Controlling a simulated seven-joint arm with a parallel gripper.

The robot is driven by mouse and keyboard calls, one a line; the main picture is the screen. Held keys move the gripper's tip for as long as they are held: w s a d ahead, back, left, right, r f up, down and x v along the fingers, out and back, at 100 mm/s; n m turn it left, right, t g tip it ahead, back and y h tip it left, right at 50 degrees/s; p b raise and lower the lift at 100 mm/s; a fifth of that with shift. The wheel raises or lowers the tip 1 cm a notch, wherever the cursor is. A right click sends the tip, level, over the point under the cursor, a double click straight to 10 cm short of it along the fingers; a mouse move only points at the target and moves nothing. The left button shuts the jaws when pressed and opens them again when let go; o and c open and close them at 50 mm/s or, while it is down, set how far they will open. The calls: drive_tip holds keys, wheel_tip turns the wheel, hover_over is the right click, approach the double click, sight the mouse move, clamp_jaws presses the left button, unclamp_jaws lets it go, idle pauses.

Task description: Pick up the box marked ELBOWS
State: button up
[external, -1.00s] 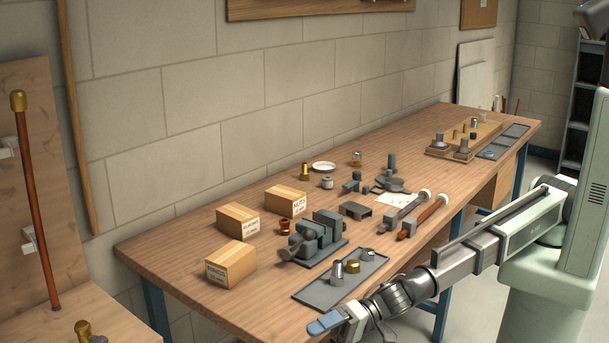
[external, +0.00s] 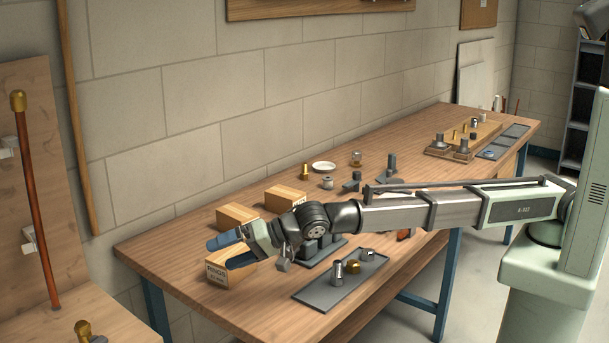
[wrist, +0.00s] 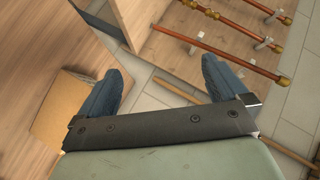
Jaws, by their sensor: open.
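Three cardboard boxes stand on the bench. The back left box (external: 236,212) had a small label that seemed to read ELBOWS a second ago; my gripper now covers that label. The back right box (external: 284,196) has a partly covered label. The front box (external: 217,274) has a different label, too small to read surely. My gripper (external: 220,254) is open and empty, its blue fingers across the gap between the back left and front boxes, seemingly above them. In the wrist view, one box (wrist: 62,108) lies outside the left finger, and nothing is between the fingers (wrist: 162,68).
A grey vise, mostly behind my arm, and a grey tray (external: 322,290) with metal fittings (external: 353,267) are close by. A side board with a copper pipe (external: 38,210) stands at left. The bench's left front (external: 180,262) is clear.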

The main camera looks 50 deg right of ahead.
drive_tip(key=w+d+h, duration=0.1)
drive_tip(key=w, duration=0.2)
drive_tip(key=w+d+h, duration=0.1)
drive_tip(key=w+d, duration=0.1)
drive_tip(key=w, duration=0.1)
drive_tip(key=w+d+f+h, duration=0.1)
drive_tip(key=w, duration=0.2)
drive_tip(key=shift+w+d+g, duration=0.15)
drive_tip(key=shift+w+g, duration=0.05)
drive_tip(key=shift+g, duration=0.2)
drive_tip(key=w+d+g+h, duration=0.2)
drive_tip(key=w+d+h, duration=0.1)
drive_tip(key=w+d, duration=0.55)
wheel_tip(320, 180, up, 3)
drive_tip(key=n+g+h, duration=0.2)
drive_tip(key=g+h, duration=0.2)
drive_tip(key=g, duration=0.3)
hover_over(237, 211)
wheel_tip(237, 211, down, 13)
drive_tip(key=shift+d+r, duration=0.1)
drive_tip(key=shift+r, duration=0.1)
drive_tip(key=shift+c, duration=0.4)
drive_tip(key=c, duration=0.9)
drive_tip(key=shift+c, duration=0.5)
